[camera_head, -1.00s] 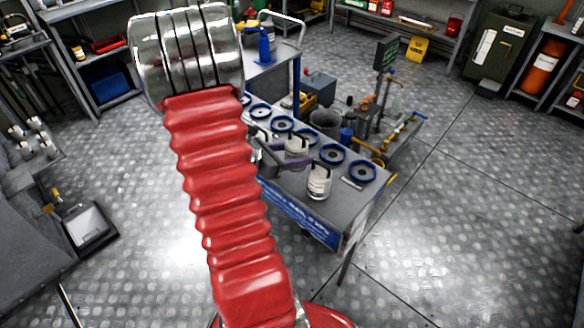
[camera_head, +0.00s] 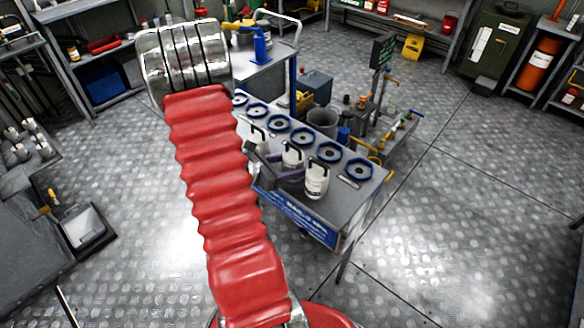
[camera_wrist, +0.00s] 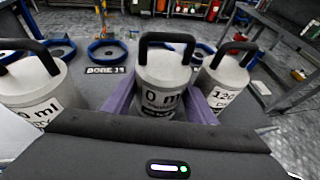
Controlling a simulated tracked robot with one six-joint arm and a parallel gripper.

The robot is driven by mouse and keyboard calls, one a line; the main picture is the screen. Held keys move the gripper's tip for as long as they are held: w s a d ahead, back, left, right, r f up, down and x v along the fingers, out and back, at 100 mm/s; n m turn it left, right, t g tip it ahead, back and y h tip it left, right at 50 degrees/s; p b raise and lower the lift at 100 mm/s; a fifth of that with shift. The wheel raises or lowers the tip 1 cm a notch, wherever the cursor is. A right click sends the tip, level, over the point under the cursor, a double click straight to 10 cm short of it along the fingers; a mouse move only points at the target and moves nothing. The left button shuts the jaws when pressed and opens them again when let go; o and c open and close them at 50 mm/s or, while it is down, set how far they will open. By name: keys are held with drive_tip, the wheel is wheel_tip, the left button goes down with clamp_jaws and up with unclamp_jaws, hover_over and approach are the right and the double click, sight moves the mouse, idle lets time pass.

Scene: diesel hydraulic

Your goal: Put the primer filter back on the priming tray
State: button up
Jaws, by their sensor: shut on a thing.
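Three pale canisters with black loop handles stand in a row along the near edge of a grey cart top (camera_head: 352,203). I take the middle one as the primer filter (camera_head: 292,157); its label, partly readable as "0 ml", faces me in the wrist view (camera_wrist: 160,78). My gripper (camera_wrist: 160,103) has its purple fingers on both sides of this canister and is shut on it. The canister is upright, at or just above the cart top; its base is hidden. I cannot tell which surface is the priming tray.
The front canister (camera_head: 317,179) and rear canister (camera_head: 257,134) stand close on either side. Several blue-rimmed rings (camera_head: 359,169) line the cart top behind them. Open floor lies right of the cart.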

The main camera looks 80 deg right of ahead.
drive_tip(key=shift+f, duration=0.2)
drive_tip(key=o, duration=1.1)
drive_tip(key=shift+c, duration=0.2)
drive_tip(key=shift+r, duration=0.15)
drive_tip(key=shift+v, duration=0.75)
drive_tip(key=v, duration=1)
drive_tip(key=shift+a, duration=0.25)
drive_tip(key=shift+w, duration=0.15)
